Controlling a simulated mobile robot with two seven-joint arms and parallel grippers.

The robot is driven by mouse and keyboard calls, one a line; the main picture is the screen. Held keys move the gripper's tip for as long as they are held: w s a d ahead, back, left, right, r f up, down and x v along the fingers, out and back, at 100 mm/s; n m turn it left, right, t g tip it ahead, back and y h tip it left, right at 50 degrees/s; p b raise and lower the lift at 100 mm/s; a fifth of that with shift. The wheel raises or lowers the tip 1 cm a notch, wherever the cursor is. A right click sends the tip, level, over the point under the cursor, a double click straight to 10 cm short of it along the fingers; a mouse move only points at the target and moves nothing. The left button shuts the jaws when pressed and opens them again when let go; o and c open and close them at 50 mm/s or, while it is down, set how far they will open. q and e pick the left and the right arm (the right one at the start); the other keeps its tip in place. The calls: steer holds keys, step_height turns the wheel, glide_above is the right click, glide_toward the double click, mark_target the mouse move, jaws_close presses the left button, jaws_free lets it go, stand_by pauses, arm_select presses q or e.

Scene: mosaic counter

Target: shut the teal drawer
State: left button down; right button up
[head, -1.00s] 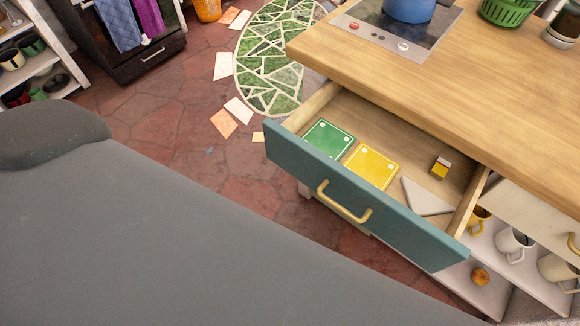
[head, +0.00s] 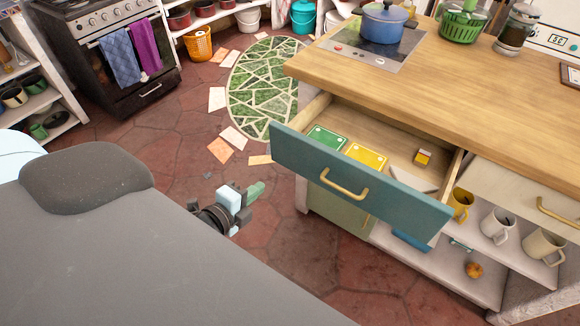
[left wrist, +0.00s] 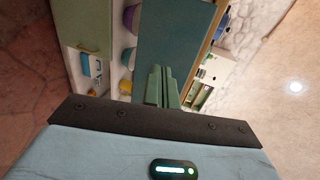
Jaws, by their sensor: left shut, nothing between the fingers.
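The teal drawer (head: 390,195) is pulled well out from under the wooden counter, with a brass bar handle (head: 343,184) on its front. Inside it lie a green box (head: 326,139), a yellow box (head: 367,156), a small yellow-and-dark block (head: 422,158) and a pale flat piece. My left gripper (head: 256,190) is shut and empty, left of the drawer front and apart from it. In the left wrist view its green fingers (left wrist: 161,85) are together, with the teal drawer front (left wrist: 172,40) beyond them. My right gripper is not in view.
The wooden counter (head: 450,90) carries a blue pot (head: 384,24) and a green basket (head: 461,24). A shelf with mugs (head: 497,222) stands below, right of the drawer. A second, pale drawer (head: 520,190) is beside it. Open red floor (head: 290,255) lies in front.

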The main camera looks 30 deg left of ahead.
arm_select(q)
steer(key=w, duration=0.1)
glide_toward(295, 158)
steer(key=x, duration=0.5)
steer(key=shift+f, duration=0.2)
steer(key=shift+w+d, duration=0.1)
steer(key=shift+w, duration=0.6)
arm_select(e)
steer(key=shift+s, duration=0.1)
